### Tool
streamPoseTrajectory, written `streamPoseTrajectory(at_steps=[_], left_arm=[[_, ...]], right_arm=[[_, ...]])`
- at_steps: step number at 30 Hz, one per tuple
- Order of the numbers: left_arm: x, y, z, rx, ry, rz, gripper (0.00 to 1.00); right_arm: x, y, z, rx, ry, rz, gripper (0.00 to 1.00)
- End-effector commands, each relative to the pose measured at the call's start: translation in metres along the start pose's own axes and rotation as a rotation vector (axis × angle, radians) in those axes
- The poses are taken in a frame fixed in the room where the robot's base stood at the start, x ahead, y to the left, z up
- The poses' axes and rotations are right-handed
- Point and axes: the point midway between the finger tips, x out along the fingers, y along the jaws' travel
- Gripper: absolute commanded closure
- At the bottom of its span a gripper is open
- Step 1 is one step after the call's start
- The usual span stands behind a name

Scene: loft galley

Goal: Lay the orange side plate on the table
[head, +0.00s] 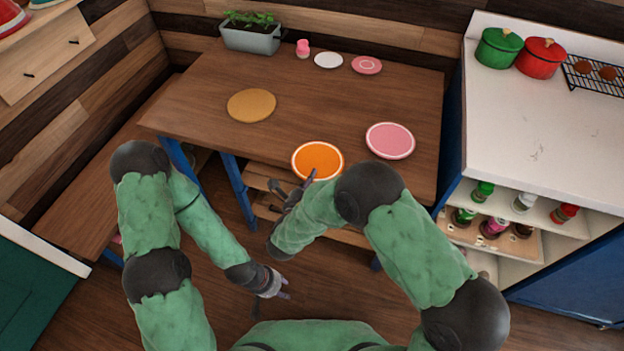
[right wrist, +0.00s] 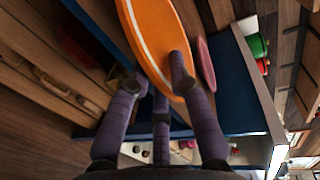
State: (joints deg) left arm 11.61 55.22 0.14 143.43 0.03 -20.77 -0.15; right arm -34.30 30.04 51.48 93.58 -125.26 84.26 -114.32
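The orange side plate (head: 317,158), with a pale ring near its rim, is at the table's front edge in the head view. It also shows large and close in the right wrist view (right wrist: 160,35). My right gripper (head: 303,186) is at the plate's near rim. In the right wrist view its fingers (right wrist: 158,88) close on the rim, one across the plate's face. The plate appears held over the edge of the wooden table (head: 300,90); any gap below it is hard to judge. My left gripper (head: 275,287) hangs low over the floor, away from the table, its fingers too small to read.
A pink plate (head: 390,140) lies right of the orange one, and a round tan mat (head: 252,105) lies left. A white saucer (head: 328,60), pink saucer (head: 367,65), pink cup (head: 303,48) and planter (head: 250,38) stand at the back. The table's middle is clear.

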Motion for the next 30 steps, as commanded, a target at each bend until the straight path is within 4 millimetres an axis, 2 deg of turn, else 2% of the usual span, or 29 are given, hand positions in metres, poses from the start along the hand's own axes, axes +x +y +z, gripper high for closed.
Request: streamPoseTrajectory(at_steps=[1, 2, 14, 20, 30], left_arm=[[0.000, 0.000, 0.000, 0.000, 0.000, 0.000, 0.60], [0.000, 0.000, 0.000, 0.000, 0.000, 0.000, 0.60], [-0.002, 0.001, 0.000, 0.000, 0.000, 0.000, 0.60], [-0.016, 0.006, 0.001, 0.000, 0.000, 0.000, 0.60], [-0.041, 0.015, 0.002, 0.000, 0.000, 0.000, 0.60]], right_arm=[[0.000, 0.000, 0.000, 0.000, 0.000, 0.000, 0.61], [0.000, 0.000, 0.000, 0.000, 0.000, 0.000, 0.57], [-0.003, -0.002, 0.001, -0.001, -0.001, 0.000, 0.57], [-0.032, -0.004, 0.001, -0.004, -0.005, 0.000, 0.57], [-0.097, -0.004, 0.001, -0.002, -0.005, -0.002, 0.57]])
